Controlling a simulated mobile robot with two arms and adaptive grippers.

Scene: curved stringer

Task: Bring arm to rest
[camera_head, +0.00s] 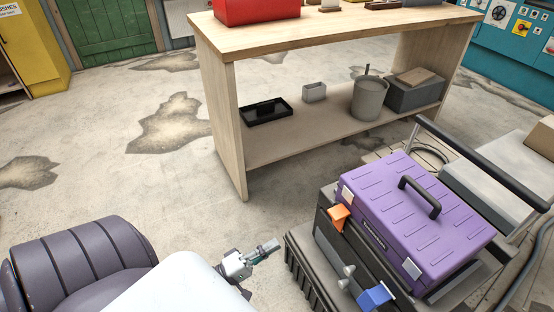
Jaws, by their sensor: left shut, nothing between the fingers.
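My left gripper (266,247) shows at the bottom centre of the head view, low over the concrete floor and just left of the purple toolbox. Its fingers are together with nothing between them. It is small in the view and does not touch anything that I can see. My left arm (80,262) comes in from the lower left, with a dark ribbed part and a white part in front. My right gripper is not in the view.
A purple toolbox (410,215) with a black handle sits on a dark case to the right. A wooden workbench (222,100) stands behind, with a black tray (266,112) and a grey bucket (368,100) on its lower shelf. The floor (110,160) at left is clear.

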